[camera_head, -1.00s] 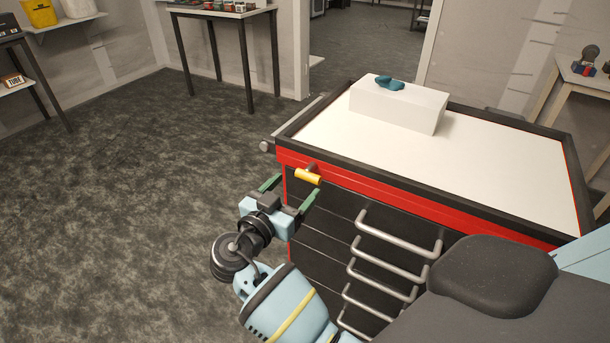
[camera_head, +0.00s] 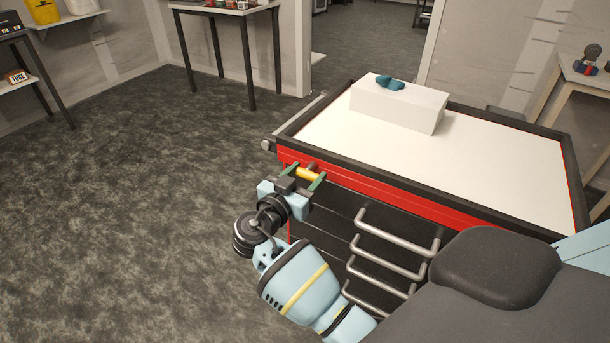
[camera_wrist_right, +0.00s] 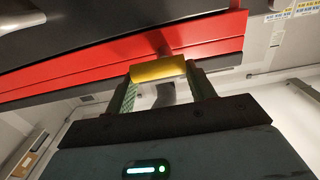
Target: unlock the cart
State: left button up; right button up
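The cart is a black cabinet with a red band (camera_head: 400,205) and a white top (camera_head: 480,150), with metal bar handles on its drawers. A short yellow handle (camera_head: 308,174) on a dark stem sticks out from the red band near the cart's left corner. My right gripper (camera_head: 306,175) is at this handle, with a green-padded finger at each end of it. The wrist view shows the yellow handle (camera_wrist_right: 158,70) spanning the gap between the fingertips, with both fingers apparently against its ends. My left gripper is not in view.
A white block (camera_head: 400,107) with a teal object (camera_head: 389,82) on it stands on the cart top. A metal bar end (camera_head: 267,145) juts from the cart's left side. The floor (camera_head: 130,200) left of the cart is clear. Tables stand at the back and right.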

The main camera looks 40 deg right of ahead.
jog(key=shift+c, duration=0.9)
